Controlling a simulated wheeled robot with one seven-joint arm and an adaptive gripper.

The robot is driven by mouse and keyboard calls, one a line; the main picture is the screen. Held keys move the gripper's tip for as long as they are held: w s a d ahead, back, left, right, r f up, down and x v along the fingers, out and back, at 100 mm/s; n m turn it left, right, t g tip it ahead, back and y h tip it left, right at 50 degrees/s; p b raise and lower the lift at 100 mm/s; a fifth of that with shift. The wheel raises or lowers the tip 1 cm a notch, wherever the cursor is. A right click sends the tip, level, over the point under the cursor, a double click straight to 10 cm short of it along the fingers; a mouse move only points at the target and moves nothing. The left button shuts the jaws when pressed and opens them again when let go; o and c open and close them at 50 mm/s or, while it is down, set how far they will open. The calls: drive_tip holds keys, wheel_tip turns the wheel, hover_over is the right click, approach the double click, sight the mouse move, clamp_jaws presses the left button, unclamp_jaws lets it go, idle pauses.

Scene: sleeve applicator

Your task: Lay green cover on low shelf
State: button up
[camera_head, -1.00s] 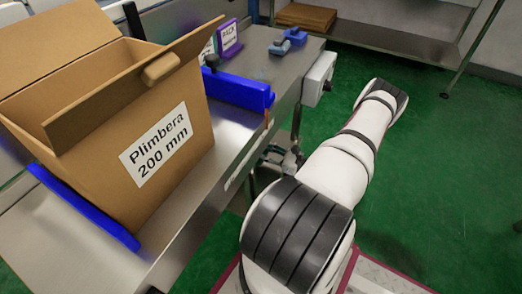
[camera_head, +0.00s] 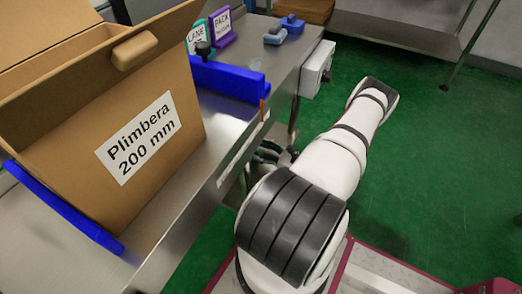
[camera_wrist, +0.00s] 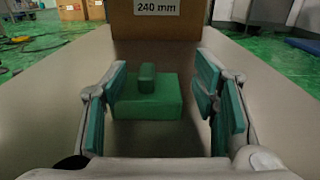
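The green cover (camera_wrist: 147,103), a flat block with a small raised handle (camera_wrist: 147,76), rests on a smooth grey metal surface (camera_wrist: 250,75) in the wrist view. My gripper (camera_wrist: 165,105) is open, with its green-padded fingers on the left and right of the picture and the cover between or just beyond them. Gaps show on both sides of the cover, wider on the right. In the head view, the cover is hidden and only dark parts of the gripper show beside the bench edge.
A cardboard box marked 240 mm (camera_wrist: 158,25) stands behind the cover. In the head view, a Plimbera 200 mm box (camera_head: 80,180) sits on the bench (camera_head: 190,190) between blue rails (camera_head: 228,80). Green floor (camera_head: 440,170) is open at right.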

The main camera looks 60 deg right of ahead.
drive_tip(key=shift+r, duration=0.2)
drive_tip(key=s+p, duration=0.2)
drive_tip(key=s, duration=1)
drive_tip(key=shift+d+p, duration=0.4)
drive_tip(key=shift+d, duration=0.05)
